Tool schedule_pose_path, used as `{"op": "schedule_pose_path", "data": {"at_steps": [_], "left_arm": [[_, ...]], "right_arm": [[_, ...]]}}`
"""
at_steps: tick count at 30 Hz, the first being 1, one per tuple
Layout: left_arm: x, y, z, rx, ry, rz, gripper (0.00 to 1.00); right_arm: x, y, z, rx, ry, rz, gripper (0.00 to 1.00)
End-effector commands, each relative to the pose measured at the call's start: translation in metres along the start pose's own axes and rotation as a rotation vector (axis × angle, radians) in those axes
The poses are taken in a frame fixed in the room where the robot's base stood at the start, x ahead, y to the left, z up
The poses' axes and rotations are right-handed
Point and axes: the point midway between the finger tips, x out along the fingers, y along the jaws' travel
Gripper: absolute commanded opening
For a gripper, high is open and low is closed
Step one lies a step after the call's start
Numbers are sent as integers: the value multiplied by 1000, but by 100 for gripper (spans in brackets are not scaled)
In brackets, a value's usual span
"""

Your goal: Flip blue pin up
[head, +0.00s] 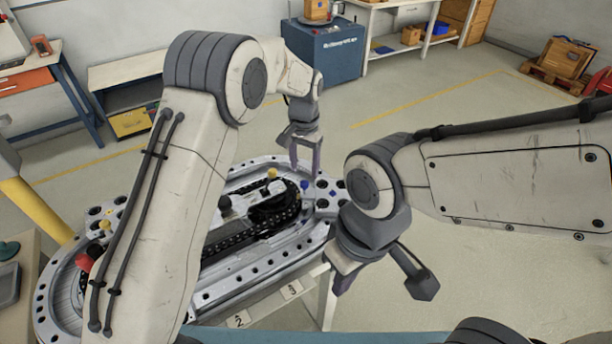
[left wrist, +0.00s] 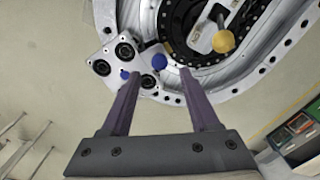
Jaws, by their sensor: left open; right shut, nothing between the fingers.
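The blue pin (head: 304,185) shows as a small blue knob on the grey ring track (head: 60,310). My left gripper (head: 305,172) is open above it, fingers pointing down. In the left wrist view the blue pin's round head (left wrist: 159,62) appears between and just beyond the fingertips (left wrist: 158,74); I cannot tell whether they touch it. My right gripper (head: 341,288) is shut and empty near the track's front right edge.
A yellow knob (head: 272,173) stands on the track near the blue pin, with a black chain loop (head: 230,240) around the middle. A red knob (head: 84,261) is at the left end. Open floor (head: 480,280) lies right of the track.

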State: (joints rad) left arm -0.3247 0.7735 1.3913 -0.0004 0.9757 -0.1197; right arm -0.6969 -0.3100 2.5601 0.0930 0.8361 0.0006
Motion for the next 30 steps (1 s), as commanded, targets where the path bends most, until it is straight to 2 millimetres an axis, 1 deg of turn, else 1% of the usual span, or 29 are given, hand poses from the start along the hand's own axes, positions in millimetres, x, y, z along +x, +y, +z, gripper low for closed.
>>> {"op": "schedule_pose_path", "data": {"at_steps": [1,6,9,12,16,26,28,30], "left_arm": [[-10,0,-1,0,6,-1,62],[-42,-1,-2,0,6,-1,62],[-56,-1,-2,0,3,-1,62],[-64,-1,-1,0,2,-1,62],[-68,-1,-1,0,1,-1,62],[-68,-1,-1,0,0,0,62],[-69,1,1,2,1,0,62],[-74,8,7,8,3,2,62]], "right_arm": [[5,0,0,0,0,0,0],[11,1,0,-1,0,0,0],[12,1,1,-1,0,0,0],[13,1,1,-1,0,0,0],[13,1,1,-1,0,0,0],[13,1,1,-1,0,0,0],[13,1,1,-1,0,0,0],[13,1,1,-1,0,0,0]]}}
